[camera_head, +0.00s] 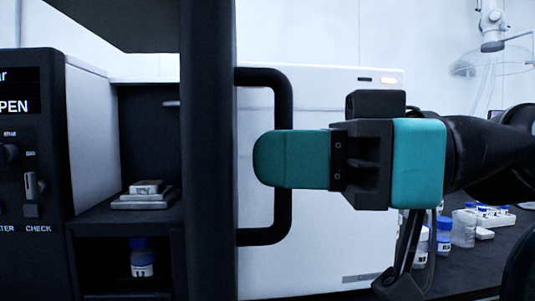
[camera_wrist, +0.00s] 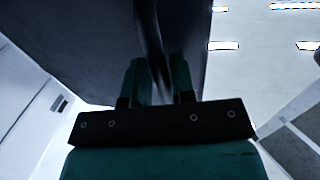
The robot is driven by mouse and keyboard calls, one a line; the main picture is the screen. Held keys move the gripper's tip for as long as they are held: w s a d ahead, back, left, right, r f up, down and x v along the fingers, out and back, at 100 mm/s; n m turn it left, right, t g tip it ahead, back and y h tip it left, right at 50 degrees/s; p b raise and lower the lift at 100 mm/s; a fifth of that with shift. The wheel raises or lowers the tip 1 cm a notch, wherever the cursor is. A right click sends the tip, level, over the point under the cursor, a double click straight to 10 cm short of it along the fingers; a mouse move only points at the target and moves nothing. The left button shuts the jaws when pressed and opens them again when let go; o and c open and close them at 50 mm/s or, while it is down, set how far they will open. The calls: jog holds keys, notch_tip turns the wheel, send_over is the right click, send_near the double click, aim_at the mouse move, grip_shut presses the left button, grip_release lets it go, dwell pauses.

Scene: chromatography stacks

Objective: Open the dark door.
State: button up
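The dark door (camera_head: 208,150) stands out nearly edge-on in the head view, with an open compartment visible to its left. Its black D-shaped handle (camera_head: 283,215) sticks out from the door's right side. My gripper (camera_head: 275,158), with teal fingers, reaches in from the right at the handle's upright bar. The near finger covers the bar's middle. In the wrist view my gripper (camera_wrist: 160,78) has its two fingers close together, one on each side of the dark bar, with the door (camera_wrist: 75,45) filling the upper left. The contact itself is in shadow.
The compartment's shelf (camera_head: 125,212) holds a small stack of flat items (camera_head: 146,193), with a blue-capped bottle (camera_head: 142,258) below. A control panel (camera_head: 30,150) is at the left. A white instrument (camera_head: 330,90) stands behind the handle. Bottles (camera_head: 444,235) and vials crowd the right bench.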

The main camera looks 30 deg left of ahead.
dwell(0.3)
notch_tip(320, 180, up, 20)
jog(key=p, duration=0.7)
dwell(0.3)
